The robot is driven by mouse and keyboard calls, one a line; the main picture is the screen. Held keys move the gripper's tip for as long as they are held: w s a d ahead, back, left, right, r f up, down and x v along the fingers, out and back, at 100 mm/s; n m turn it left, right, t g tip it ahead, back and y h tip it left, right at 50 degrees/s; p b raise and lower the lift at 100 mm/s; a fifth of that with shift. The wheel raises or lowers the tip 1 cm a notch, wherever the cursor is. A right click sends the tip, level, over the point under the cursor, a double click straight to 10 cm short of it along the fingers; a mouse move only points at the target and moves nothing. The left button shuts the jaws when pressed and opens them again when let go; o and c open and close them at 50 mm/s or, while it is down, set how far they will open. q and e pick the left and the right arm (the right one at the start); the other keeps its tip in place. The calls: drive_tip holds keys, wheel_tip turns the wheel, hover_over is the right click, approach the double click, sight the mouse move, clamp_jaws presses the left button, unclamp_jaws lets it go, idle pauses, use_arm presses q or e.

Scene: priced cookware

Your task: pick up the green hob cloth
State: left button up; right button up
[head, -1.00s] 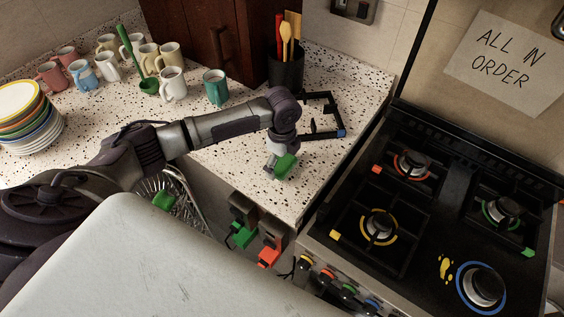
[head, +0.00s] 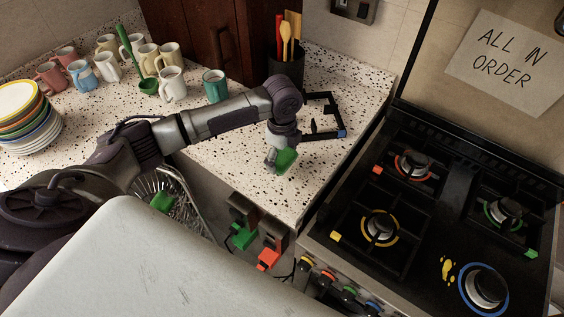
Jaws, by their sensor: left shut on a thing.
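My left gripper (head: 273,160) is above the front part of the speckled counter, pointing down. It is shut on a small green thing (head: 286,161), which I take for the green hob cloth. The cloth shows at the right side of the fingers, and part of it is hidden by them. I cannot tell exactly how far it is above the counter. My right gripper is not in view.
The gas hob (head: 455,180) is at the right, with a yellow spill (head: 447,270). A black bracket-like frame (head: 342,132) lies behind the gripper. Mugs (head: 172,84), stacked plates (head: 30,125) and a utensil pot (head: 286,76) stand on the counter (head: 310,185).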

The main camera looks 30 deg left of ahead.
use_arm(q)
drive_tip(key=s+d+r+b, duration=0.2)
drive_tip(key=s+d+r, duration=0.2)
drive_tip(key=d+r, duration=0.4)
drive_tip(key=d, duration=0.3)
drive_tip(key=shift+r+b, duration=0.15)
drive_tip(key=shift+b, duration=0.15)
drive_tip(key=shift+s, duration=0.1)
drive_tip(key=shift+o, duration=1.2)
drive_tip(key=c, duration=0.3)
drive_tip(key=shift+s+a, duration=0.1)
